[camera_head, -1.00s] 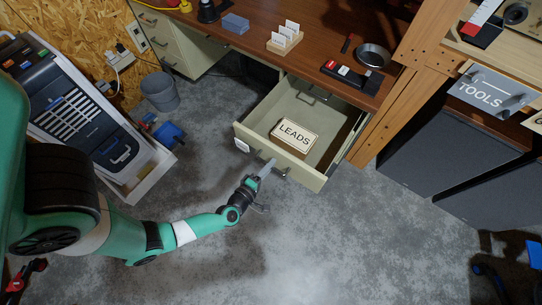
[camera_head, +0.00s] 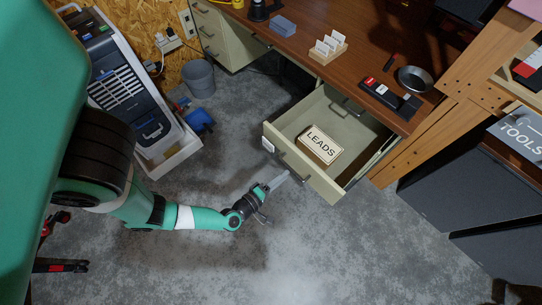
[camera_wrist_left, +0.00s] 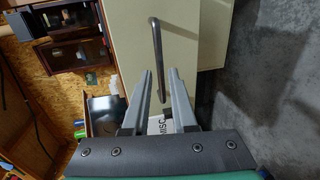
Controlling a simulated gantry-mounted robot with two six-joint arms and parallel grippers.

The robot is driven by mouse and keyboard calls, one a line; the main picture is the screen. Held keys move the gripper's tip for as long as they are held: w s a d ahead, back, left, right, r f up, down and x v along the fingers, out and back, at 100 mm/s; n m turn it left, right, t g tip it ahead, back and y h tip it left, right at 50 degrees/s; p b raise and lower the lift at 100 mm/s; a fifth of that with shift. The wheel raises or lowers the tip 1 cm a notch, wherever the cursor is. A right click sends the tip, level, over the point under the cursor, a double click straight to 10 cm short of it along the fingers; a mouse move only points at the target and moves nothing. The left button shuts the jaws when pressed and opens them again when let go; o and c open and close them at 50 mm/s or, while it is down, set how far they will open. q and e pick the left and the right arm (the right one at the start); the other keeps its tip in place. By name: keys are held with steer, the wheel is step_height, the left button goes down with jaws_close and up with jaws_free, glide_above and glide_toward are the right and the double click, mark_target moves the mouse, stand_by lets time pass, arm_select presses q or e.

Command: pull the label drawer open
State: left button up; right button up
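The cream drawer (camera_head: 352,160) under the desk stands pulled out, with its inside showing. A box marked LEADS (camera_head: 320,144) lies in it. A small white label (camera_head: 268,145) sits at the left end of its front. My left gripper (camera_head: 284,179) is just in front of the drawer front, apart from it. In the left wrist view the two fingers (camera_wrist_left: 158,92) are spread with nothing between them. The bar handle (camera_wrist_left: 157,50) on the cream front (camera_wrist_left: 125,40) lies beyond the fingertips. My right gripper is not in view.
The desk top (camera_head: 350,65) holds a card holder (camera_head: 328,48), a black device (camera_head: 388,98) and a metal bowl (camera_head: 415,78). Wooden posts (camera_head: 425,138) rise right of the drawer. The floor in front is clear.

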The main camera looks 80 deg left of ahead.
arm_select(q)
steer(key=p+v, duration=0.2)
steer(key=v, duration=0.4)
steer(key=shift+s, duration=0.3)
steer(key=shift+d+r, duration=0.1)
steer(key=shift+r, duration=0.05)
